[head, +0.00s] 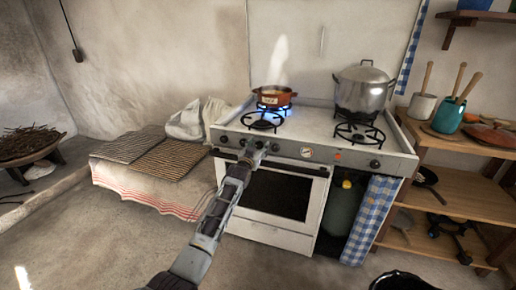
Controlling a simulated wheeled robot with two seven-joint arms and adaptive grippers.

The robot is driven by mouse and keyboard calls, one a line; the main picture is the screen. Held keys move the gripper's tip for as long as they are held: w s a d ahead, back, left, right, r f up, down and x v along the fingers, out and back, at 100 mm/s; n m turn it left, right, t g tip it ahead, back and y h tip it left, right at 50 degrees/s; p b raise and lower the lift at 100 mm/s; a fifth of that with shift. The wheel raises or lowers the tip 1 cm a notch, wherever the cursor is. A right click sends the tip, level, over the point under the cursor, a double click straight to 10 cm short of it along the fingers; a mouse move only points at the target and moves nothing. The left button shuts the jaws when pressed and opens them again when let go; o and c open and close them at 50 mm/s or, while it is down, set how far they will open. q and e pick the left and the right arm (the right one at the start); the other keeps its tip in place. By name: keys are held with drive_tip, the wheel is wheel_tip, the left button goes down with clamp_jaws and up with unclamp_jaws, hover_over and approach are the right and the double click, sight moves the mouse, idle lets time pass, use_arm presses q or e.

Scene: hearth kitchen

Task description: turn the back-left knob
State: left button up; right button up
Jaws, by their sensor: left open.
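A white stove (312,120) stands against the wall, with a row of dark knobs along its front panel. One knob (223,139) shows at the panel's left end and another knob (375,164) at its right end. My left gripper (257,147) is open at the left half of the panel, in front of the knobs there, and partly hides them. I cannot tell whether it touches a knob or which one is the back-left knob. Blue flame (262,107) burns under the orange-red pot (274,97) on the back-left burner. My right gripper is out of view.
A steel pot (363,88) stands on the back-right burner; both front burners are bare. A shelf (460,192) with utensils stands right of the stove, and a blue checked cloth (368,220) hangs beside the oven door. A low bench (150,172) stands left. Floor before the oven is clear.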

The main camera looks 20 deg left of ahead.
use_arm(q)
drive_tip(key=shift+c, duration=0.5)
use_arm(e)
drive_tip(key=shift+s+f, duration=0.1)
use_arm(q)
drive_tip(key=c, duration=0.9)
drive_tip(key=shift+c, duration=0.2)
